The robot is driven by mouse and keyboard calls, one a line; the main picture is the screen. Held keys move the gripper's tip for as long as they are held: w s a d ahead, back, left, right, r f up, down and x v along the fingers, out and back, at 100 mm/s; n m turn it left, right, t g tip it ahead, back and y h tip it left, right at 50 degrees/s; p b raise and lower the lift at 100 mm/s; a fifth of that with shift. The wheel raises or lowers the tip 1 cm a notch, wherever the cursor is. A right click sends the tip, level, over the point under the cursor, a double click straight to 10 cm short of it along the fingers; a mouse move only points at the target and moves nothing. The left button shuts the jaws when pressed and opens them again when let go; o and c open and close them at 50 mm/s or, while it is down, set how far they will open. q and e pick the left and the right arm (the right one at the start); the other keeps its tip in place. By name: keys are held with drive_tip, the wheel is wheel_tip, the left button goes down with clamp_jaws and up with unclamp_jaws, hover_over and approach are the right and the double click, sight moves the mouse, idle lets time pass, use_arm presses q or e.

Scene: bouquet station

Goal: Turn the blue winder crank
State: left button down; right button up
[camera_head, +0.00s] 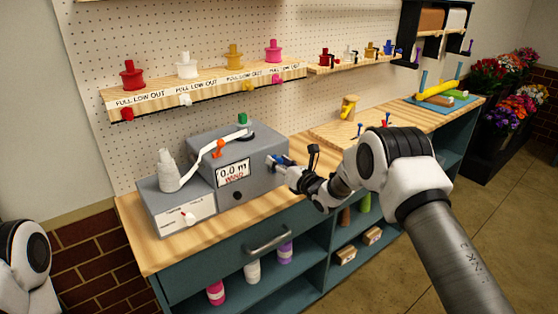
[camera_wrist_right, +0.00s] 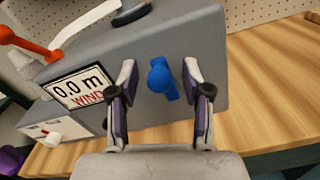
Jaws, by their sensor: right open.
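The grey winder box (camera_head: 230,158) stands on the wooden bench top, and its display reads "0.0 m WIND". The blue crank (camera_wrist_right: 163,80) is on the face of the box, to the right of the display. In the head view my right gripper (camera_head: 286,168) is at the crank (camera_head: 281,160) and partly hides it. In the right wrist view my right gripper (camera_wrist_right: 160,95) is open, with one finger on each side of the crank knob and a gap on both sides. My left gripper is out of the frames; only part of my left arm shows at the lower left.
A white spool (camera_head: 168,172) sits on the lower grey unit (camera_head: 178,214) at the left, with a white ribbon running to the winder.

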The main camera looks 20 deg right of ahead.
drive_tip(key=shift+s, duration=0.15)
drive_tip(key=c, duration=0.6)
clamp_jaws()
